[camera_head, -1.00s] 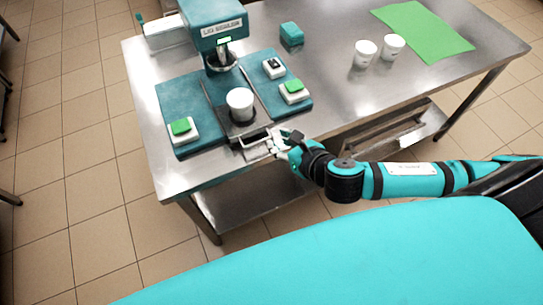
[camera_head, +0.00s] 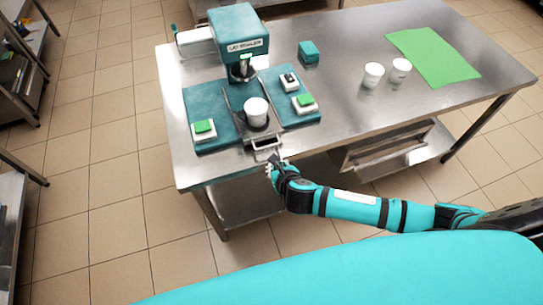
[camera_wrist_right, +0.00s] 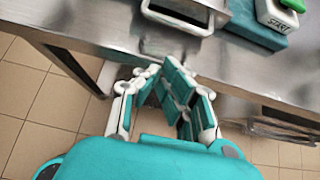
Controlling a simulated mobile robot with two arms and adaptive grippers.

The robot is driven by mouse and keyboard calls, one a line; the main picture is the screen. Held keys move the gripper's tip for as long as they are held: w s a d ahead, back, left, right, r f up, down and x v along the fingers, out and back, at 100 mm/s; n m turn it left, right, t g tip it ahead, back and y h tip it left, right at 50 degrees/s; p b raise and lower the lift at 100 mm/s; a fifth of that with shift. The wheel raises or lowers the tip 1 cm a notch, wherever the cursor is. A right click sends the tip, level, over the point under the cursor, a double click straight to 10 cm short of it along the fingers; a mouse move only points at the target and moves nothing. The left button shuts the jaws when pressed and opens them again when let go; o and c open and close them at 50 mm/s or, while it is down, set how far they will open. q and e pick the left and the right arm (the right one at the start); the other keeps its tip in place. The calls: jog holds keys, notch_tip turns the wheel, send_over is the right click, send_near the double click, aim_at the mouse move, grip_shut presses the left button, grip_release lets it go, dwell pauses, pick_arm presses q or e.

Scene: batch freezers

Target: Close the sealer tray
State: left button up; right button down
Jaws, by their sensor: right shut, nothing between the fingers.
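The teal lid sealer (camera_head: 241,32) stands on the steel table. Its dark sliding tray (camera_head: 236,97) projects toward the table's front edge, with a white cup (camera_head: 256,112) upright in it, in front of the sealing head. The tray's metal handle (camera_head: 266,150) is at its front end; a handle frame also shows at the top of the right wrist view (camera_wrist_right: 178,18). My right gripper (camera_head: 273,163) is at the table's front edge, just in front of the handle. In the wrist view the gripper (camera_wrist_right: 163,68) is shut and empty, with its fingertips apart from the handle. My left gripper is out of view.
Green buttons stand left (camera_head: 204,127) and right (camera_head: 304,100) of the tray; a START button (camera_wrist_right: 281,15) shows in the wrist view. Two white cups (camera_head: 373,74) (camera_head: 400,70), a green mat (camera_head: 432,55) and a teal box (camera_head: 308,51) are farther right. A lower shelf (camera_head: 250,203) is under the table.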

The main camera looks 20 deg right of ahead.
aim_at(268, 146)
jog(key=w, duration=0.4)
jog(key=w+r, duration=0.1)
jog(key=w, duration=0.2)
jog(key=shift+a+p, duration=0.15)
jog(key=shift+p, duration=0.2)
jog(key=shift+w+f, duration=0.1)
jog(key=shift+w, duration=0.3)
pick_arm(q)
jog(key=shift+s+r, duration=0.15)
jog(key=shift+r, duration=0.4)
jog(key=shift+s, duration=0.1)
pick_arm(e)
jog(key=shift+s, duration=0.15)
